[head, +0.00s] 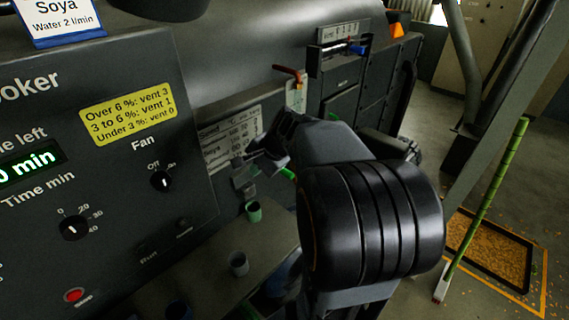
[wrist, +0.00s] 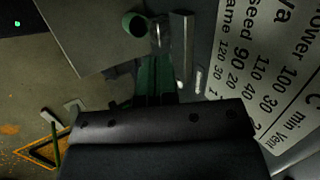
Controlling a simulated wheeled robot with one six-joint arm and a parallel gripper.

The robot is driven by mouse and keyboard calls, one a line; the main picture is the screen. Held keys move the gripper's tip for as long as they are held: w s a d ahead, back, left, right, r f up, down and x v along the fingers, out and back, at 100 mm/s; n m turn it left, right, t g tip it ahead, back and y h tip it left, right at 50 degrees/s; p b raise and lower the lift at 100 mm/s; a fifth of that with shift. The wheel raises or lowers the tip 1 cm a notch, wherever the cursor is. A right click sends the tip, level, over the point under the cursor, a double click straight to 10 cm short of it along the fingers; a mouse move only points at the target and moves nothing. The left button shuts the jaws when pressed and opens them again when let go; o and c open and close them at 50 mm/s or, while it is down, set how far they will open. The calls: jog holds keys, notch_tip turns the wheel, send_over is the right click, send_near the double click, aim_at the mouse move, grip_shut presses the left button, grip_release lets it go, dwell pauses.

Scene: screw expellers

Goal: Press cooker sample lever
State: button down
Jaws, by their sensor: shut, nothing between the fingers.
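The cooker's sample outlet (head: 243,178) is a small grey block on the panel's right side, below a white chart. A lever with a bright green end (head: 288,173) shows beside it, partly hidden by my gripper (head: 254,159). My gripper is shut and empty, in front of the chart and just above the outlet and lever. In the wrist view a dark green shape, perhaps the lever (wrist: 155,78), lies directly ahead of the dark gripper body. I cannot tell whether the fingers touch it. A green cup (head: 253,211) stands below the outlet; it also shows in the wrist view (wrist: 135,23).
The cooker panel (head: 190,95) with dials and a red stop button (head: 74,295) fills the left. A grey cup (head: 238,263) stands on the shelf (head: 215,268). A red-handled valve (head: 290,73) is farther back.

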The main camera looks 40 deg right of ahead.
aim_at(285, 171)
jog(key=w+d+r+m+t, duration=0.1)
jog(key=w+d+m, duration=0.1)
jog(key=d+m, duration=0.2)
jog(key=w+d+r+m+t+p, duration=0.1)
jog(key=d+m, duration=0.3)
jog(key=d, duration=0.4)
jog(key=shift+w+d+r+t, duration=0.25)
jog(key=shift+w+r+t, duration=0.05)
jog(key=shift+w+t, duration=0.35)
jog(key=shift+f, duration=0.1)
notch_tip(285, 171, down, 9)
jog(key=b, duration=0.6)
jog(key=shift+b, duration=0.4)
dwell(0.7)
jog(key=shift+f+b, duration=0.25)
jog(key=shift+b, duration=0.1)
